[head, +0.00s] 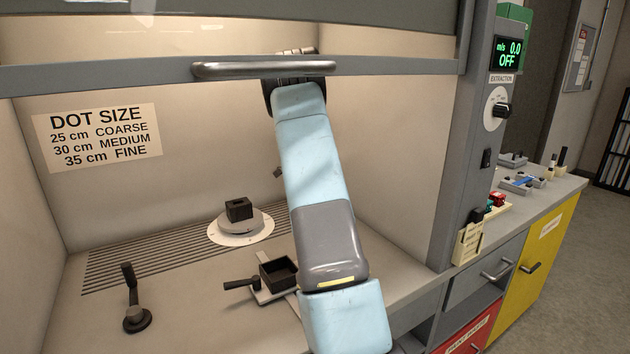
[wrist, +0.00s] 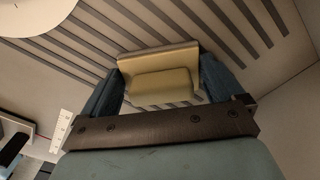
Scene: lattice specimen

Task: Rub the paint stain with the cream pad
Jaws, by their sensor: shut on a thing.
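The cream pad (wrist: 160,88) is a pale yellowish block with a wider flanged edge. In the wrist view it sits between the two blue-grey fingers of my gripper (wrist: 163,84), which is shut on it. The pad is over the slotted grille; I cannot tell its exact height above it. In the head view my arm hides the gripper and the pad. I cannot make out a paint stain for certain in either view. A small dark mark (head: 278,172) shows beside my arm against the booth's back wall, too small to identify.
The slotted grille (head: 120,258) crosses the booth floor. A round white turntable (head: 240,238) bears a dark block (head: 239,209). A dark open box (head: 278,271) and a dark lever (head: 130,290) stand in front. The sash bar (head: 120,80) crosses above. The booth's right wall is close.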

